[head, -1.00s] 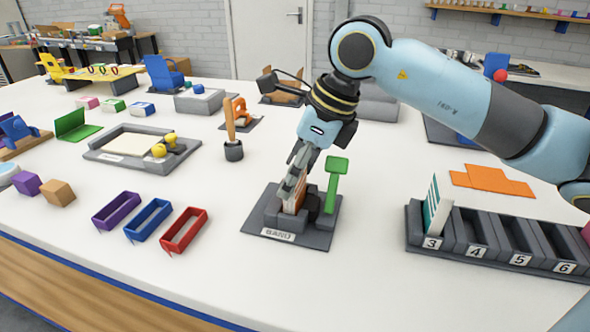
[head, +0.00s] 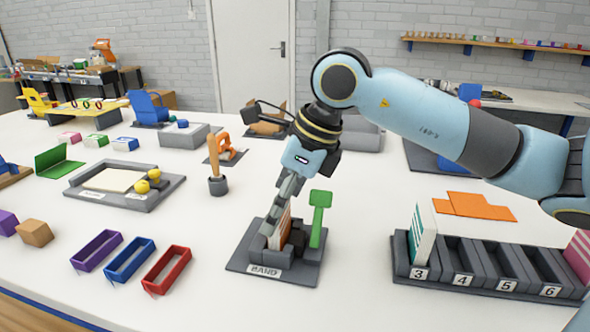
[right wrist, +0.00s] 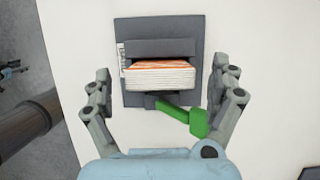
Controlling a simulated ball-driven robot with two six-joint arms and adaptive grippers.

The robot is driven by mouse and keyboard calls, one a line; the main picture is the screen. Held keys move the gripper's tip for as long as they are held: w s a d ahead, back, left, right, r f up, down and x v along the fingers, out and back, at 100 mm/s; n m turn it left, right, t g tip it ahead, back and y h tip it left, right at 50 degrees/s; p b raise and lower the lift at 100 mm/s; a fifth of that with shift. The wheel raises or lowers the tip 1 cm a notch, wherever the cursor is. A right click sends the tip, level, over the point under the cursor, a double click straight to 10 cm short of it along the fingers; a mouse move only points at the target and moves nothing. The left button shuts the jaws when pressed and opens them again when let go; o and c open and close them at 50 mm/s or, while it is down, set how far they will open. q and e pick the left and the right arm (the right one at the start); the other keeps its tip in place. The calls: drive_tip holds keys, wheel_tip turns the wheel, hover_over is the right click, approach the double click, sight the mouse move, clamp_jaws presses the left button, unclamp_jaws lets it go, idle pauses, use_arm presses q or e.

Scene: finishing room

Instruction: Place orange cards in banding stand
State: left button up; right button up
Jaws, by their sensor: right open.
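The orange cards (head: 285,226) stand as a pack in the slot of the dark grey banding stand (head: 247,262), which is labelled BAND. In the right wrist view the pack (right wrist: 160,76) shows orange-striped faces and white edges between the walls of the stand (right wrist: 130,32). A green lever (head: 319,215) rises at the stand's right side. My right gripper (head: 275,222) is over the stand. In the right wrist view its fingers (right wrist: 165,95) are spread wide on either side of the pack, clear of it. My left gripper is not in view.
A numbered rack (head: 484,284) at the right holds teal-striped cards (head: 422,242) in slot 3 and pink-striped cards (head: 578,258) at its right end. An orange flat piece (head: 475,206) lies behind it. Purple (head: 96,250), blue (head: 130,260) and red (head: 167,270) frames lie left of the stand.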

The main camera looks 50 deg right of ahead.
drive_tip(key=p+v, duration=0.6)
drive_tip(key=v, duration=0.5)
drive_tip(key=shift+s, duration=0.15)
idle(0.4)
